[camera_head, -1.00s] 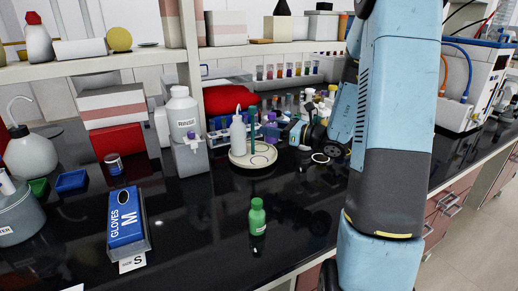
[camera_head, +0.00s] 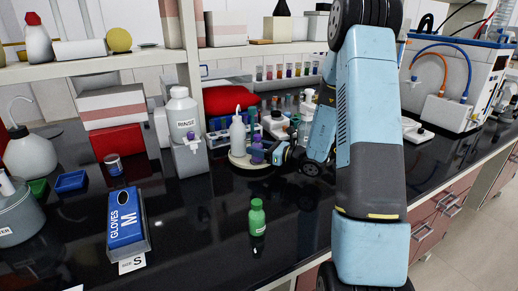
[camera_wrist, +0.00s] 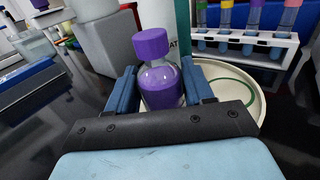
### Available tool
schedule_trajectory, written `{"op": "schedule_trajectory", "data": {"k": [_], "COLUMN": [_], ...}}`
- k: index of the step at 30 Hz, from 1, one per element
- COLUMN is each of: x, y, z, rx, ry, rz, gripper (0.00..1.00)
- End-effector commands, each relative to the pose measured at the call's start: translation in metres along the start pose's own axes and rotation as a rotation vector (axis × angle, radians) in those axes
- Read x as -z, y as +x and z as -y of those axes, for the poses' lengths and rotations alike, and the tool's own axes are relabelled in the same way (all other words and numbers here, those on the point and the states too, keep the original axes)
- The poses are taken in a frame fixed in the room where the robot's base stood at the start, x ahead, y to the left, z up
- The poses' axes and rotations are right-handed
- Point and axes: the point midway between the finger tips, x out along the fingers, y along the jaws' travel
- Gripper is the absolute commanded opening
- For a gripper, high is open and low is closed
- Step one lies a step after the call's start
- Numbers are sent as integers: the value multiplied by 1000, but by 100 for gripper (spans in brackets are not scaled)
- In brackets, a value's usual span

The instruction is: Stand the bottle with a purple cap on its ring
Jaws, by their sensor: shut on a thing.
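The purple-capped bottle (camera_wrist: 160,75) is clear, with purple contents, and stands about upright between my gripper's blue fingers. In the head view the bottle (camera_head: 257,151) is at the right part of the round cream tray (camera_head: 237,161). My gripper (camera_head: 266,152) is shut on it from the right. In the wrist view the tray (camera_wrist: 256,103) lies behind and to the right of the bottle. A thin green ring (camera_wrist: 236,78) shows on the tray's floor, right of the bottle. The bottle's base is hidden by my gripper, so I cannot tell whether it touches the tray.
A white wash bottle (camera_head: 237,136) stands on the tray, just left of the held bottle. A rack of tubes (camera_wrist: 250,42) is behind. The rinse bottle (camera_head: 184,115) stands further left. A green bottle (camera_head: 257,217) stands in front on mostly clear dark bench.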

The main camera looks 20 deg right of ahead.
Motion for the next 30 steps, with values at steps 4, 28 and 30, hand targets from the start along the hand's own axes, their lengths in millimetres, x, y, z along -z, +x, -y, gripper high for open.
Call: {"op": "schedule_trajectory", "data": {"k": [4, 28, 30], "x": [0, 0, 0], "y": [0, -8, -16], "z": [0, 1, 1], "rx": [0, 3, 3], "ry": [-2, -1, -1], "rz": [1, 1, 0], "gripper": [17, 77, 77]}}
